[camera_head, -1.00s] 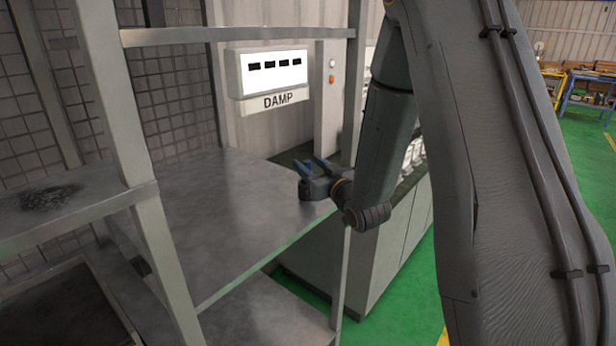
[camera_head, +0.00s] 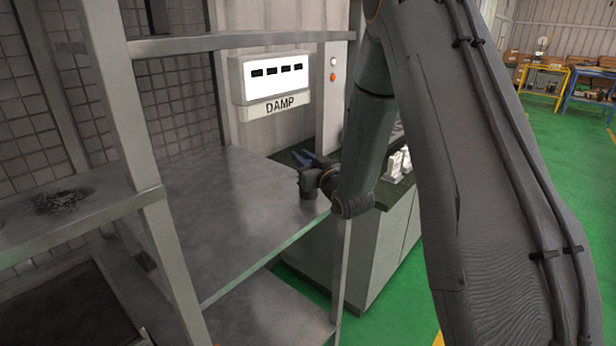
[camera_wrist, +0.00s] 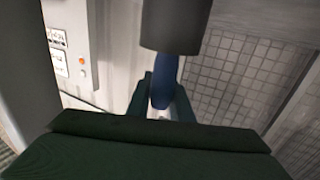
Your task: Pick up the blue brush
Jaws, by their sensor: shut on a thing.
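My gripper (camera_head: 309,159) is above the right end of the grey metal shelf (camera_head: 225,195), with its fingers pointing up and back. In the wrist view, a blue object (camera_wrist: 164,82), which looks like the blue brush, stands between the two fingers (camera_wrist: 165,100), and the gripper is shut on it. Its upper part runs behind a dark cylinder (camera_wrist: 172,25) at the top of that view. In the head view the brush is too small and dark to make out clearly.
A shelf post (camera_head: 160,240) stands at the left and a crossbar (camera_head: 210,42) runs above. A panel marked DAMP (camera_head: 285,80) hangs on the back wall. A counter (camera_head: 385,235) with white items (camera_head: 396,165) stands right of the shelf.

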